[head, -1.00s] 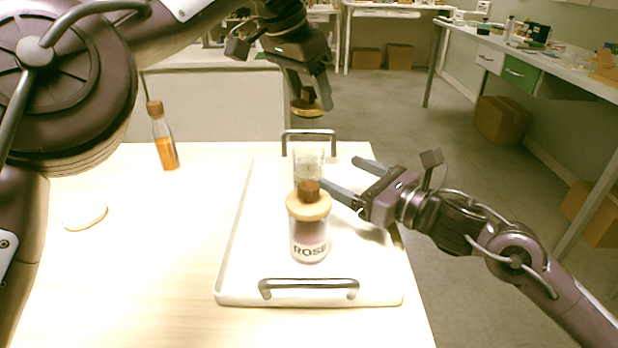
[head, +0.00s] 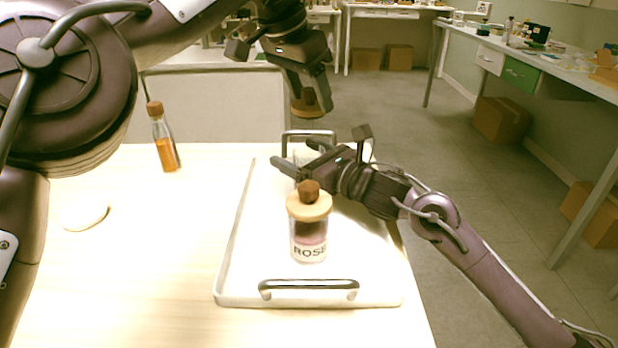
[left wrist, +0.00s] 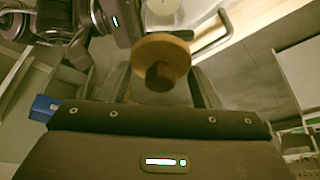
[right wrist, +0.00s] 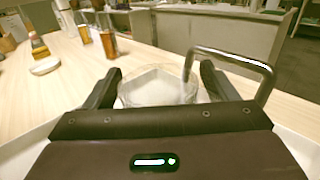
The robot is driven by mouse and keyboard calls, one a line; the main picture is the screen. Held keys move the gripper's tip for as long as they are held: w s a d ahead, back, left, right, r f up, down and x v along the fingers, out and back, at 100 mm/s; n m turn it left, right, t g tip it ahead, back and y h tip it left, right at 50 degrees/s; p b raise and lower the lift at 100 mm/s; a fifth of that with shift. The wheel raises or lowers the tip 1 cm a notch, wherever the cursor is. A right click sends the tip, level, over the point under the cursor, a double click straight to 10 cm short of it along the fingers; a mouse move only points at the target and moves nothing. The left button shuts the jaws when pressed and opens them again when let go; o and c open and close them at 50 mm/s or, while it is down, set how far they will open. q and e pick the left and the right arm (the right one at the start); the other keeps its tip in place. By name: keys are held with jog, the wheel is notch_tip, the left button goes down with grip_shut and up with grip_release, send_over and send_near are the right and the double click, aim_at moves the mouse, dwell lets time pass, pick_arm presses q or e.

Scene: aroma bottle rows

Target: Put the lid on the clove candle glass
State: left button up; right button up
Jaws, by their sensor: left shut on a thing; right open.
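My left gripper (head: 307,88) is shut on a round wooden lid (head: 304,106) with a dark knob, held in the air beyond the tray's far handle. The lid also shows in the left wrist view (left wrist: 174,52). An open clear glass (right wrist: 158,88) with pale contents stands between the spread fingers of my right gripper (right wrist: 158,82). In the head view my right gripper (head: 296,153) is low at the tray's far end and hides most of that glass. Its label is not visible. A lidded glass marked ROSE (head: 309,240) stands nearer on the tray.
The white tray (head: 250,235) has a near metal handle (head: 308,284) and a far one (right wrist: 235,58). An amber bottle (head: 165,140) and a pale flat oval item (head: 86,217) are on the table to the left. The tray's left part is clear.

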aim_at(304, 106)
jog(key=c, duration=1.5)
pick_arm(q)
jog(key=shift+s+f, duration=0.1)
jog(key=shift+f, duration=2.35)
jog(key=shift+c, duration=0.2)
jog(key=shift+f, duration=0.9)
jog(key=shift+f, duration=0.55)
jog(key=shift+s+a+f, duration=0.1)
jog(key=shift+f, duration=0.3)
pick_arm(e)
jog(key=shift+s+r, duration=0.15)
pick_arm(q)
jog(key=shift+r, duration=0.1)
